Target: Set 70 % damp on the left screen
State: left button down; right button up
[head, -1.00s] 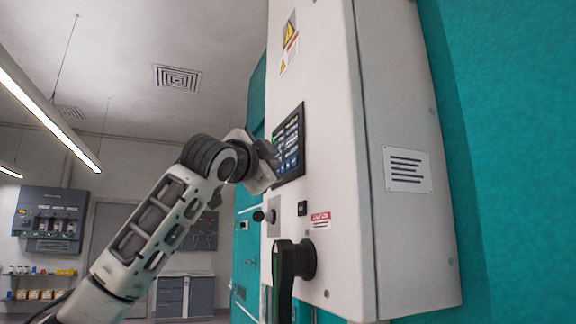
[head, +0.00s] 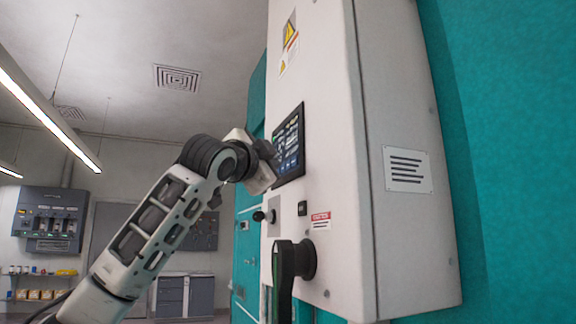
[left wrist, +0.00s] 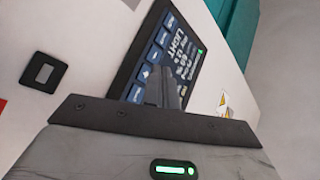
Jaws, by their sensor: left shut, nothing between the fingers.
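The screen (head: 289,146) is a dark touch panel with blue buttons and white text, set in the front of a white cabinet. In the left wrist view the screen (left wrist: 188,62) lies at a slant, with "LIGHT" and some small text showing; the values are too blurred to read surely. My left gripper (head: 270,160) is at the screen's left edge in the head view. In the left wrist view its shut fingers (left wrist: 168,88) stand over the lower part of the screen. I cannot tell whether the tips touch it. My right gripper is not in view.
The white cabinet (head: 325,100) stands against a teal chamber (head: 500,120). Below the screen are a black knob (head: 262,216), a small black switch (head: 302,208) and a large black handle (head: 290,262) that sticks out. Left of my arm there is open room.

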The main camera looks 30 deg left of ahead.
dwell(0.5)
pick_arm(q)
jog(key=shift+w+d, duration=0.3)
jog(key=shift+w, duration=0.05)
jog(key=shift+w+d, duration=0.2)
dwell(0.6)
jog(key=shift+s+a, duration=0.1)
dwell(0.3)
jog(key=shift+s+a, duration=0.4)
jog(key=shift+s, duration=0.05)
jog(key=s+a, duration=0.1)
jog(key=s, duration=0.1)
jog(key=s+a+b, duration=0.1)
jog(key=s+a, duration=0.1)
jog(key=shift+a, duration=0.1)
dwell(0.4)
jog(key=shift+w, duration=0.1)
dwell(0.4)
